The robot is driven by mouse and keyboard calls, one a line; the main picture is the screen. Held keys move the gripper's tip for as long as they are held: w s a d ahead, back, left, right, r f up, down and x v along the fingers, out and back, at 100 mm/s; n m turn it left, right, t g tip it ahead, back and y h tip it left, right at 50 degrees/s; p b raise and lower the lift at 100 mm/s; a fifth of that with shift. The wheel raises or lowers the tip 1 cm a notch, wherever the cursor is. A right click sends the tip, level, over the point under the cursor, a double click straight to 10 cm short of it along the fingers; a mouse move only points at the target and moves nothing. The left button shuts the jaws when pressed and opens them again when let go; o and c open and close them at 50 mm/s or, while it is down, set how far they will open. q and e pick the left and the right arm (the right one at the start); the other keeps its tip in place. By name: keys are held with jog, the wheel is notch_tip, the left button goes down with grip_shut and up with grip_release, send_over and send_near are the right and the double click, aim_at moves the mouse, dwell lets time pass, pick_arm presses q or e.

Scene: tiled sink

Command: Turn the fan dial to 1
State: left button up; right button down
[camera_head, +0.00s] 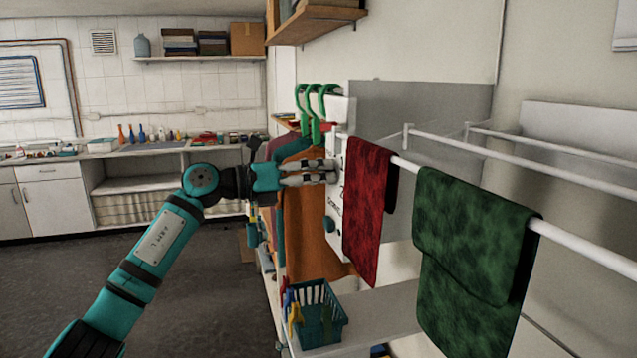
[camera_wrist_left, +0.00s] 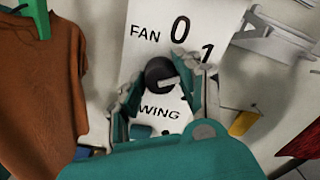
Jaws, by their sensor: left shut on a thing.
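The white control panel (camera_head: 335,212) faces left beside the drying rack in the head view. In the left wrist view the panel (camera_wrist_left: 146,18) reads FAN, with 0 and 1 to its right and WING lower down. The dark round fan dial (camera_wrist_left: 160,70) sits below the FAN label, with a pale mark on its lower right part. My left gripper (camera_head: 328,172) reaches the panel from the left. In the wrist view its fingers (camera_wrist_left: 163,92) lie on both sides of the dial and are shut on it. The dial's exact setting is hard to read. My right gripper is not in view.
A red towel (camera_head: 363,210) and a green towel (camera_head: 470,270) hang on the white rack rail (camera_head: 590,250) right of the panel. Green hangers (camera_head: 315,110) are just above my gripper. An orange cloth (camera_head: 308,225) hangs below it, above a teal basket (camera_head: 318,320). Open floor lies left.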

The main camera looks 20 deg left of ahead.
pick_arm(q)
jog(key=shift+f, duration=0.15)
dwell(0.4)
jog(key=o, duration=1.2)
jog(key=shift+c, duration=0.2)
jog(key=v, duration=1.2)
